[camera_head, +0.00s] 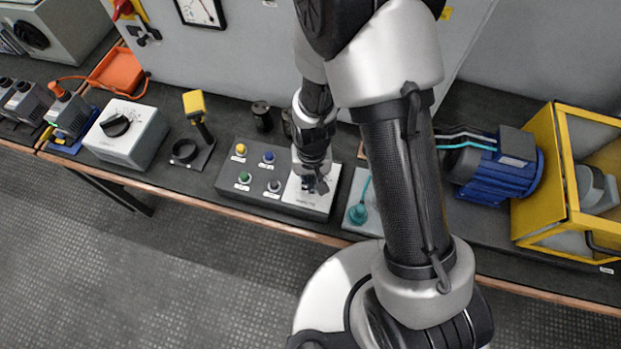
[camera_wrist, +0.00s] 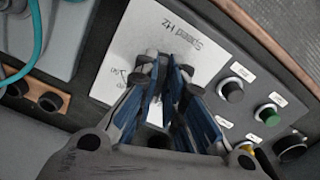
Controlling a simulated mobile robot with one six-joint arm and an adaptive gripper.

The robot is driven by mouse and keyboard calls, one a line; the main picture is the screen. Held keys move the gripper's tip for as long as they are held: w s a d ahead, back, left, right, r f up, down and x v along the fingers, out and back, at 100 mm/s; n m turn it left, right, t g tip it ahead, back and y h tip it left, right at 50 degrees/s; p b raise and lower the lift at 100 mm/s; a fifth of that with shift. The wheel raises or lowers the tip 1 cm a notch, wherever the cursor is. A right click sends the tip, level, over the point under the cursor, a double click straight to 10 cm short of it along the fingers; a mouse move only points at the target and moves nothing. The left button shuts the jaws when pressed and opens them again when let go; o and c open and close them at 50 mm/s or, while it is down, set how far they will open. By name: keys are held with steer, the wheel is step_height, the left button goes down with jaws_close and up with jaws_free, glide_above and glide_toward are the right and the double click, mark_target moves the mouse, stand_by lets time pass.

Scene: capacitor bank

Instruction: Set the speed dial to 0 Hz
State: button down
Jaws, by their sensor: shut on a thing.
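The white plate marked "Speed Hz" (camera_wrist: 192,48) is at the right end of the grey control box, and it also shows in the head view (camera_head: 308,199). My gripper (camera_wrist: 164,68) is over this plate with its blue fingers close together, shut on the speed dial. The fingers hide nearly all of the dial, so its pointer and setting cannot be read. Part of the printed scale shows beside the fingertips in the wrist view. In the head view my gripper (camera_head: 313,181) points down at the plate.
The control box (camera_head: 228,194) carries yellow, blue, green and dark buttons left of the plate. A teal object (camera_head: 358,213) stands close on the right. A separate white box with a black knob (camera_head: 115,126) is at the left. A blue motor (camera_head: 497,170) is at the right.

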steer(key=n, duration=0.4)
steer(key=shift+d+n, duration=0.2)
steer(key=shift+n, duration=0.1)
steer(key=shift+w+d+n, duration=0.1)
steer(key=shift+w+n, duration=0.05)
steer(key=shift+n, duration=1.75)
steer(key=c, duration=1.7)
jaws_free()
step_height(320, 180, up, 12)
steer(key=shift+r, duration=0.1)
